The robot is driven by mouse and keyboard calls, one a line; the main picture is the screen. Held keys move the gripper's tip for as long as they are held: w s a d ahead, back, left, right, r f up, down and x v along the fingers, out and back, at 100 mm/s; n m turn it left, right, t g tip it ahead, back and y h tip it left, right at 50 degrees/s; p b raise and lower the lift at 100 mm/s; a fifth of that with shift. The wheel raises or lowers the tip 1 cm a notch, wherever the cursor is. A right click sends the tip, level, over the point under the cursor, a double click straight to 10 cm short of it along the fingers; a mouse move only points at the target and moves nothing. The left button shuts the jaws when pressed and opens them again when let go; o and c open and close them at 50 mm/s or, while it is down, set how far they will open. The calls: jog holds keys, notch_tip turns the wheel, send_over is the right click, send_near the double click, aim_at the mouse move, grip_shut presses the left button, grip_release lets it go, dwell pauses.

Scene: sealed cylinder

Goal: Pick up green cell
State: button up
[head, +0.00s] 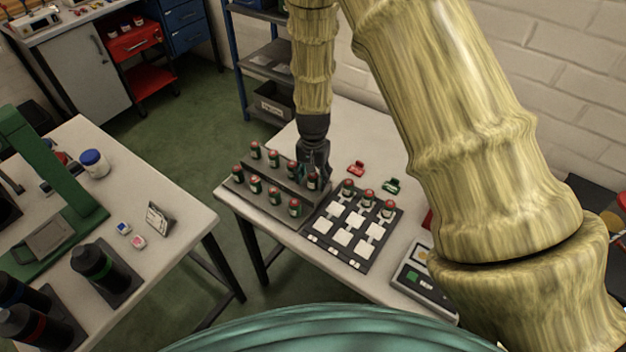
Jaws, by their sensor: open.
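Several small cells with dark green sides, pale labels and red tops stand upright in a grey stepped rack (233,184) on the table. One cell (312,181) is right at my gripper (313,176), which points down over the rack's right end. The jaws are open; whether they are around this cell or just beside it I cannot tell. Other cells, such as the front one (295,208), stand clear of the jaws. Three similar cells (368,197) stand along the back row of a black tray with white squares (362,262). My gripper hides part of the rack.
A red piece (356,169) and a green piece (391,186) lie behind the tray. A grey device (421,276) sits to its right. The left table (185,222) holds a blue-lidded jar (94,163) and dark bottles. My arm hides the right side.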

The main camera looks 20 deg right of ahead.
jog(key=c, duration=1.2)
jog(key=shift+r, duration=0.1)
